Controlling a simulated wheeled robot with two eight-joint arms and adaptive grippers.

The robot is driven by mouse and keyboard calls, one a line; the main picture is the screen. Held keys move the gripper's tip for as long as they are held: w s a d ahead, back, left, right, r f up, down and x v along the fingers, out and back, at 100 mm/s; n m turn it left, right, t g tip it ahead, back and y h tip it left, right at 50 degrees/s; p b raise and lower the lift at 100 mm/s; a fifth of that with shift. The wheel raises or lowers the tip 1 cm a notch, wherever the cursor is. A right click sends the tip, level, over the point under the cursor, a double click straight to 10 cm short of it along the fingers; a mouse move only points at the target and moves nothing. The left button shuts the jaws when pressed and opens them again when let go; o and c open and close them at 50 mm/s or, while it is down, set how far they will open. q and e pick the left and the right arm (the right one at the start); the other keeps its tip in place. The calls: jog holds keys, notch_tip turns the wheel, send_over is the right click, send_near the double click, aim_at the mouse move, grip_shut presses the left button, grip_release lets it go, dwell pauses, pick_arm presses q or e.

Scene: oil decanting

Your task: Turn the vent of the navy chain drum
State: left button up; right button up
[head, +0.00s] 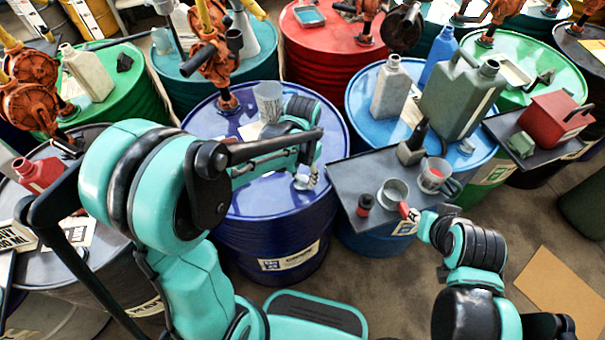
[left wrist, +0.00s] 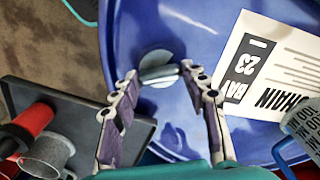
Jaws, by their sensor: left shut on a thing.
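The navy chain drum (head: 262,236) stands at the middle of the head view, with a label on its front. Its vent (head: 301,183) is a small pale round cap near the right front of the lid. In the left wrist view the vent (left wrist: 158,72) sits between my fingertips, with a raised bar across it. My left gripper (head: 305,168) reaches over the lid from the left and is shut on the vent; it also shows in the left wrist view (left wrist: 160,74). My right gripper (head: 424,220) is beside the grey shelf at the right, its fingers unclear.
A translucent measuring cup (head: 267,101) stands on the navy lid by my left wrist. A paper sheet (left wrist: 278,72) lies on the lid. The grey shelf (head: 343,180) holds a metal cup (head: 392,194), a small red-and-black item (head: 365,204) and a jug (head: 434,176). Other drums crowd around.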

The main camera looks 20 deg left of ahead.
aim_at(303, 178)
pick_arm(q)
jog(key=shift+m, duration=1.3)
jog(key=o, duration=1.2)
jog(key=shift+c, duration=0.2)
notch_tip(303, 178, up, 12)
